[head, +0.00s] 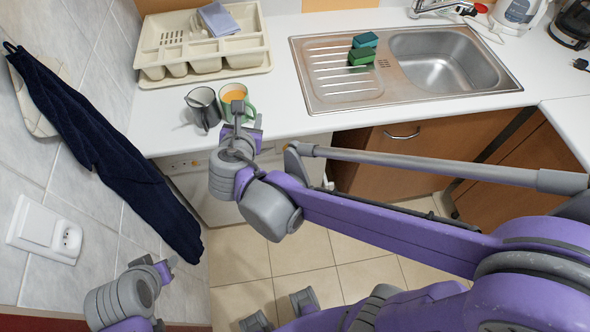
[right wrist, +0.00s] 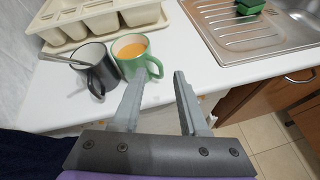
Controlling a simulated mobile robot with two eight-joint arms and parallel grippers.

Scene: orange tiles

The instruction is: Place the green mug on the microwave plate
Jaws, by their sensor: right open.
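The green mug (head: 236,95) stands upright on the white counter, with an orange drink inside. It also shows in the right wrist view (right wrist: 131,58), with its handle turned toward my gripper. My right gripper (head: 240,122) is open in front of the mug; its fingers (right wrist: 158,95) show empty, with the left fingertip close to the handle. I cannot tell whether it touches. My left gripper (head: 165,268) is at the lower left, away from the counter; its jaws are too unclear to read. No microwave plate is in view.
A dark grey mug (head: 203,108) with a spoon stands just left of the green mug. Behind them is a cream dish rack (head: 205,68). A steel sink (head: 440,70) with green sponges (head: 362,52) is to the right. A dark towel (head: 110,160) hangs on the left wall.

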